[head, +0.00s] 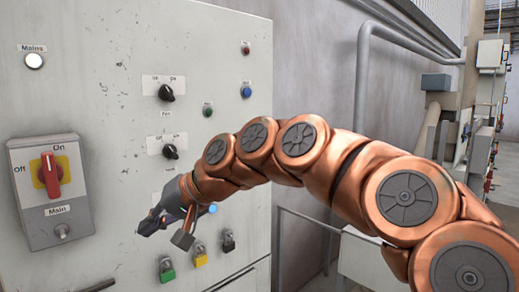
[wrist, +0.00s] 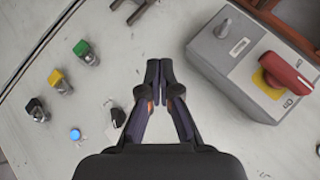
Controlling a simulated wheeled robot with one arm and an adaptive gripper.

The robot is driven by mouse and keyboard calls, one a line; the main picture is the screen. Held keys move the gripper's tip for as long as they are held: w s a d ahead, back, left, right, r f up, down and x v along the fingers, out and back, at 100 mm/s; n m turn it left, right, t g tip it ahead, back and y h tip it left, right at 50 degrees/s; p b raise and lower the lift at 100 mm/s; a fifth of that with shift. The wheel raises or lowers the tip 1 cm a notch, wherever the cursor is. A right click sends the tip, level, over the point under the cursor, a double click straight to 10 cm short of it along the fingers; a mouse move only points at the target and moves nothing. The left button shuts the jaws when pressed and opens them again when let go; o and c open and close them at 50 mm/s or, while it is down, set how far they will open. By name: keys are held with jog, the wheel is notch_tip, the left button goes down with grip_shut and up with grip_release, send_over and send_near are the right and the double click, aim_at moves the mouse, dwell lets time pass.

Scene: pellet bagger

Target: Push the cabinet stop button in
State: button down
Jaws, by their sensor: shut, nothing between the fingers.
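The grey cabinet (head: 110,100) fills the left of the head view. A small red round fitting (head: 245,48) sits near its upper right edge; its label is unreadable, and I cannot tell whether it is the stop button. My gripper (head: 148,226) is in front of the lower cabinet face, left of the padlocks and well below the red fitting. In the wrist view my gripper (wrist: 158,72) is shut with bare fingertips together, over plain panel. Its gap to the panel is unclear. My arm may hide part of the panel.
The main switch box (head: 45,215) with a red handle (head: 50,175) projects from the panel at left. Black knobs (head: 166,92), a blue button (head: 246,91), a green one (head: 207,110) and padlocks (head: 167,270) also protrude. A lit blue round fitting (wrist: 75,134) shows in the wrist view.

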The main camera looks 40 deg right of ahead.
jog(key=w+d+r+m+t+b, duration=0.1)
jog(key=w+d+r+m+t, duration=0.15)
jog(key=d, duration=0.25)
jog(key=w+d+r+m+t, duration=0.1)
jog(key=d+r, duration=0.2)
jog(key=d, duration=0.3)
jog(key=s+d+r+m+t+h, duration=0.1)
jog(key=s+d+m+t+h, duration=0.1)
jog(key=d, duration=0.7)
jog(key=s+d+r+m+t+h+b, duration=0.1)
jog(key=d+m, duration=0.3)
jog(key=d, duration=0.6)
jog(key=s+d+r+m+t+h+b, duration=0.1)
jog(key=s+d+m+t+h, duration=0.2)
jog(key=d, duration=0.7)
jog(key=shift+r+m, duration=0.2)
jog(key=shift+m, duration=0.15)
jog(key=shift+w, duration=0.15)
jog(key=w+p, duration=0.4)
jog(key=w, duration=0.9)
jog(key=shift+w, duration=0.4)
jog(key=shift+d, duration=0.1)
